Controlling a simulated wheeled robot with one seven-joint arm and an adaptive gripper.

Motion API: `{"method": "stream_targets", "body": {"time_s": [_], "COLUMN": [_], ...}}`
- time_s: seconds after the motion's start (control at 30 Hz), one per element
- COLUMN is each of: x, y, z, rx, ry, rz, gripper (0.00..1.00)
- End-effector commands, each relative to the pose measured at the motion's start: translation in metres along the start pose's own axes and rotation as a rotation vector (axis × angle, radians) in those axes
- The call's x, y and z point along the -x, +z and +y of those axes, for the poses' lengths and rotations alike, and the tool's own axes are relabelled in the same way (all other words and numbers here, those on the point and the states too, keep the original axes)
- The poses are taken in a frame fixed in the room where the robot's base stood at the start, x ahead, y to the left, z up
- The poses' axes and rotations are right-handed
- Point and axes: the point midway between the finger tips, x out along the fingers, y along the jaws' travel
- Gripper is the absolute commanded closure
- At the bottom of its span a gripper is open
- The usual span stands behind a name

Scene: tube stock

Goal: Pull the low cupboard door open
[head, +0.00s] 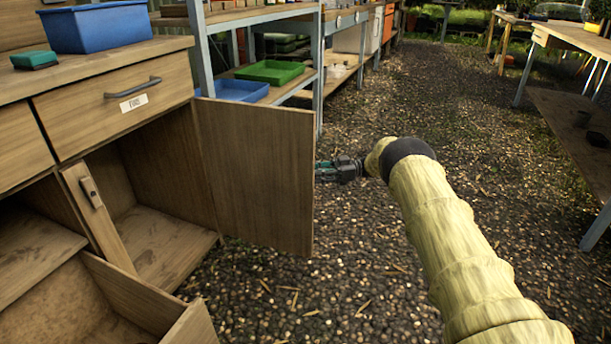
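The low cupboard door (258,175) stands wide open, swung out from the wooden cabinet, with its inner face toward me. The cupboard interior (160,225) shows bare shelf and side walls. My gripper (322,170) is at the door's free edge, on the far side from me. The door partly hides the fingertips, so I cannot tell whether they touch or hold anything. The door's outer face and any handle on it are hidden.
A labelled drawer (118,103) above the cupboard is shut. An open wooden drawer or box front (135,298) juts out at the lower left. A blue tub (97,27) sits on the worktop. Gravel floor (340,265) is clear right of the door; a bench (575,40) stands at right.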

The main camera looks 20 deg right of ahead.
Motion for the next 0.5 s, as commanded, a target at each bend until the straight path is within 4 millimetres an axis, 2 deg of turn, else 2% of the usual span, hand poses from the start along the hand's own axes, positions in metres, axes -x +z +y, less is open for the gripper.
{"method": "stream_targets", "body": {"time_s": [0.1, 0.3, 0.5], "x": [0.024, 0.059, 0.077], "y": [0.001, 0.001, 0.001], "z": [0.0, 0.0, 0.0], "rx": [0.001, 0.001, 0.0], "ry": [0.001, 0.001, 0.0], "rz": [-0.001, -0.002, 0.0], "gripper": [0.69, 0.69, 0.69]}}
